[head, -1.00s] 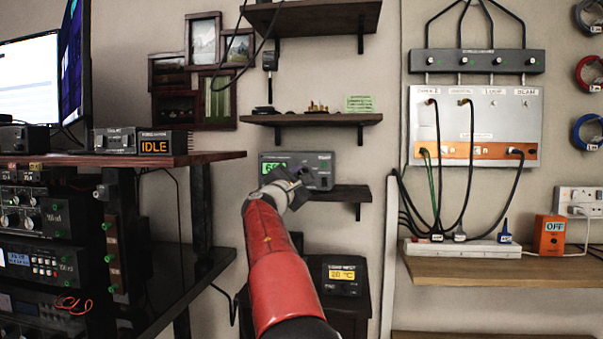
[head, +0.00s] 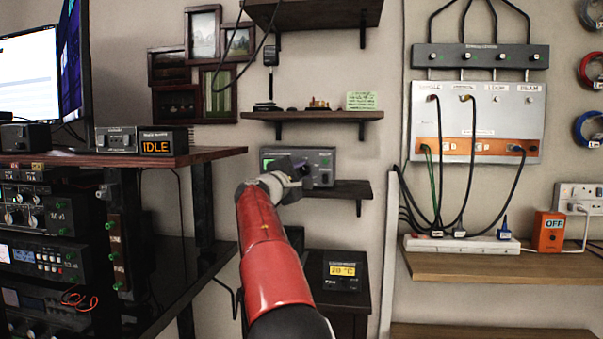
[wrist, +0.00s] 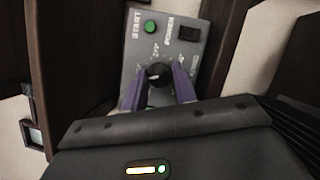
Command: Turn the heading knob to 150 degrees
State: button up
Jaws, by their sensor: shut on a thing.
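A grey control box (head: 322,157) stands on the small lower wall shelf in the head view. Its front is partly hidden behind my gripper (head: 299,167), with a little green showing at the left of its face. In the wrist view, the panel (wrist: 192,67) carries a green START button (wrist: 150,27), a dark POWER switch (wrist: 188,34) and a round black knob (wrist: 158,72). My gripper's two purple fingers (wrist: 159,82) stand on either side of this knob and are shut on it. The small label above the knob and any heading reading are not legible.
The small shelf (head: 345,189) is under the box, and a longer shelf (head: 330,116) with small items is above it. A desk edge (head: 215,153) with a dark rack is at the left. A device with a yellow display (head: 343,270) sits lower right.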

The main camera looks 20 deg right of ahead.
jog(key=o, duration=1)
jog(key=b+v, duration=0.3)
jog(key=v, duration=0.4)
jog(key=shift+s+a, duration=0.25)
jog(key=shift+a, duration=0.05)
